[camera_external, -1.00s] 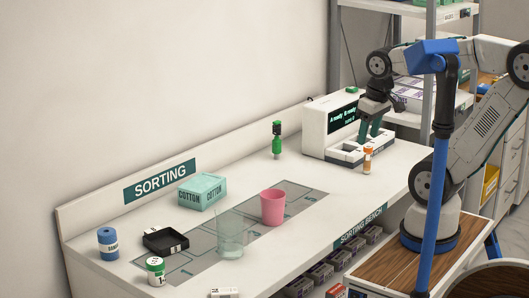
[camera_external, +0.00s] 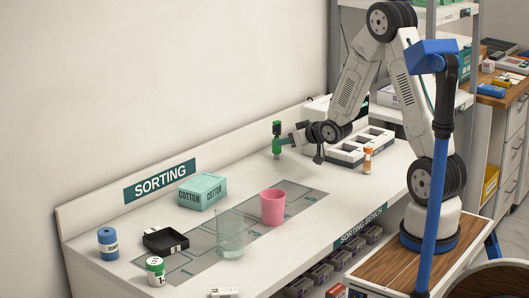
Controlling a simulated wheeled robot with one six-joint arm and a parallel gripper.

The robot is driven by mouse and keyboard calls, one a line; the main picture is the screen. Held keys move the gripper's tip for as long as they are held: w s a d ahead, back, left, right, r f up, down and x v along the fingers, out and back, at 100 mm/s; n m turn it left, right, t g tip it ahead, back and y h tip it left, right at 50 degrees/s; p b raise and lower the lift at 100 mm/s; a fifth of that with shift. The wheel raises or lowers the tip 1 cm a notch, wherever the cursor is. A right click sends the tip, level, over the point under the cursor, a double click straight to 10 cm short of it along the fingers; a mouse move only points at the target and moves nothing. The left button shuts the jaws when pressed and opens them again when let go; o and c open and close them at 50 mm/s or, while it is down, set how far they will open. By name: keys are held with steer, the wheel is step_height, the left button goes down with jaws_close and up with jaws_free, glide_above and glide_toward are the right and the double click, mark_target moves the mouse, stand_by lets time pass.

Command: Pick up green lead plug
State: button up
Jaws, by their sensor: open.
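The green lead plug (camera_external: 277,138) stands upright on the bench near the back wall, green below with a dark top. My gripper (camera_external: 288,143) is open and level with the plug, reaching in from its right side. Its fingers are at or right beside the plug; I cannot tell whether they touch it or how they sit around it.
A white machine with a slotted front (camera_external: 345,150) stands right of my gripper, partly hidden by my arm. An orange-capped vial (camera_external: 367,160) stands before it. A pink cup (camera_external: 272,206), clear beaker (camera_external: 231,238), cotton box (camera_external: 203,191) and black tray (camera_external: 166,241) are to the left.

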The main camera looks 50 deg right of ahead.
steer(key=x, duration=0.8)
steer(key=shift+d+f, duration=0.15)
steer(key=shift+d, duration=0.05)
steer(key=c, duration=1.1)
